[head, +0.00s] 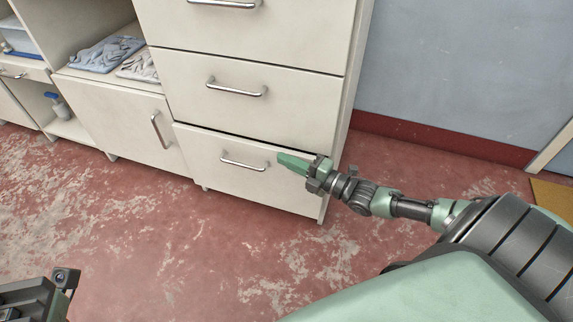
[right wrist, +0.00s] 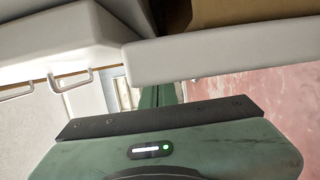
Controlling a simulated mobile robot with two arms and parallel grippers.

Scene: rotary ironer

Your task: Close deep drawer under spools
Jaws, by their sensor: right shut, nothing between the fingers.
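The bottom deep drawer (head: 225,160) of the pale cabinet stands slightly proud, with a dark gap along its top edge. It has a metal bar handle (head: 243,162). My right gripper (head: 280,160) is shut and empty, its green fingers at the right part of that drawer's front, right of the handle. I cannot tell whether they touch it. In the right wrist view the green fingers (right wrist: 165,95) reach up beside a pale panel edge (right wrist: 230,58). No spools show. A dark part of my left arm is at the lower left; its fingers are out of frame.
A drawer above (head: 245,95) looks shut. A cupboard door (head: 125,120) with a vertical handle is on the left, below a shelf holding folded grey cloths (head: 107,52). The worn red floor (head: 150,230) in front is clear. A blue-grey wall (head: 460,70) is at right.

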